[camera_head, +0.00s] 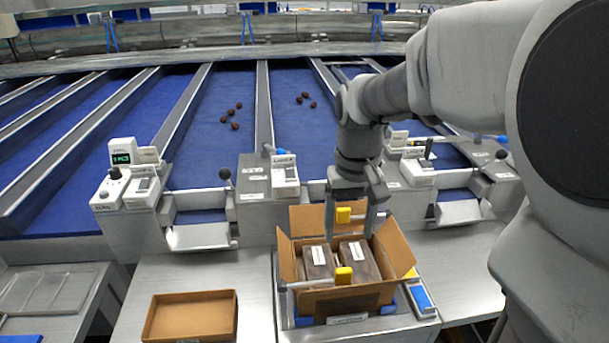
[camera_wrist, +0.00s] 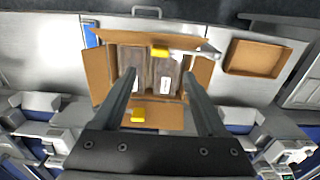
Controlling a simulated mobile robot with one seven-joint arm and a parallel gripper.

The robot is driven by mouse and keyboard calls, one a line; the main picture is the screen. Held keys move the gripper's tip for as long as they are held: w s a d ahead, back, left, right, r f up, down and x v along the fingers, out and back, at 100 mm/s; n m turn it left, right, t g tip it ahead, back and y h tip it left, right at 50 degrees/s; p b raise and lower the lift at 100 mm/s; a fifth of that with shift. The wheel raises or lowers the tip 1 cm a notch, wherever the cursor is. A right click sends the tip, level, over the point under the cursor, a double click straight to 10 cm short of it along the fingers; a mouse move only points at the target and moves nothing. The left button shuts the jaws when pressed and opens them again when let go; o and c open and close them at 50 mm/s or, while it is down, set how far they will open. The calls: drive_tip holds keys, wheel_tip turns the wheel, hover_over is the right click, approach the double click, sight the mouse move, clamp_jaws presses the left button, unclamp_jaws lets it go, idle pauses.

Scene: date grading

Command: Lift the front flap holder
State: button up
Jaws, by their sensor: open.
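An open cardboard box (camera_head: 345,300) holds two brown packs (camera_head: 318,262) with white labels, and its flaps stand spread outward. The front flap holder (camera_head: 343,276), a yellow block on a pale rod, lies at the box's near side; it also shows at the top of the wrist view (camera_wrist: 160,52). A second, rear yellow holder (camera_head: 343,215) is at the far flap, low in the wrist view (camera_wrist: 138,114). My gripper (camera_head: 350,222) is open and empty above the box, pointing down. In the wrist view its fingertips (camera_wrist: 158,74) straddle the packs, apart from the front holder.
A shallow empty cardboard tray (camera_head: 190,317) sits left of the box. The box stands on a metal stand with a blue-screened device (camera_head: 421,298) at its right. Sorting machines (camera_head: 130,190) and blue conveyor lanes with several dates are behind.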

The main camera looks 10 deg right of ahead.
sight(344, 269)
wheel_tip(344, 269, down, 11)
drive_tip(key=shift+r+b, duration=0.2)
drive_tip(key=shift+b, duration=0.15)
clamp_jaws()
idle(1.3)
